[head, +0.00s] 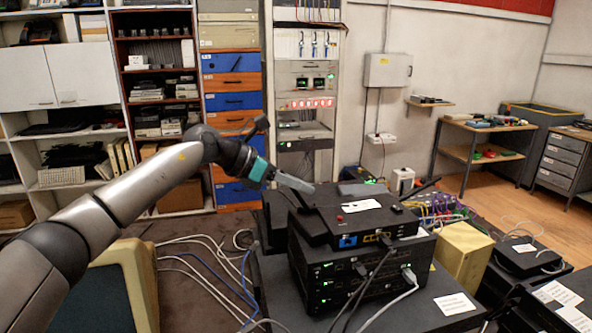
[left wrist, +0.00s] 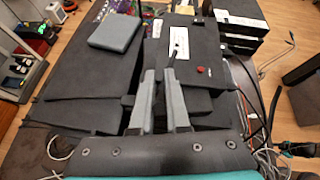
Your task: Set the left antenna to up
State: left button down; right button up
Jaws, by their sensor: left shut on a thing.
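The black router (head: 352,222) with a red button, blue port and white label sits on top of a stack of dark devices. Its top also shows in the left wrist view (left wrist: 202,88). My left gripper (head: 309,187) reaches in from the left, its grey fingers just above the router's left back part. In the left wrist view the fingers (left wrist: 161,78) are close together at the router's edge, shut on the left antenna, which is mostly hidden; its angle is hard to tell. The right antenna (head: 421,188) tilts up to the right. My right gripper is not in view.
Cables (head: 374,285) hang from the front of the stack. A yellowish box (head: 464,250) stands right of it. A grey flat box (left wrist: 116,32) lies behind. A rack (head: 305,90) stands at the back. The air above the router is free.

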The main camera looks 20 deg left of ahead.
pick_arm(q)
jog(key=shift+w+d+r+g+y+p, duration=0.25)
jog(key=shift+d+g+y+p, duration=0.25)
jog(key=shift+p, duration=1.2)
jog(key=shift+w+d+r+g+y+p, duration=0.15)
jog(key=shift+w+d+g+y+p, duration=0.35)
jog(key=shift+p, duration=1.15)
jog(key=shift+d+f+g+y+p, duration=0.15)
jog(key=shift+g+y+p, duration=0.15)
jog(key=shift+y+p, duration=0.6)
jog(key=shift+w+d+f+p, duration=0.1)
jog(key=shift+w+d+p, duration=0.1)
jog(key=shift+p, duration=0.45)
jog(key=shift+g, duration=0.3)
jog(key=shift+a, duration=0.1)
jog(key=c, duration=0.9)
grip_release()
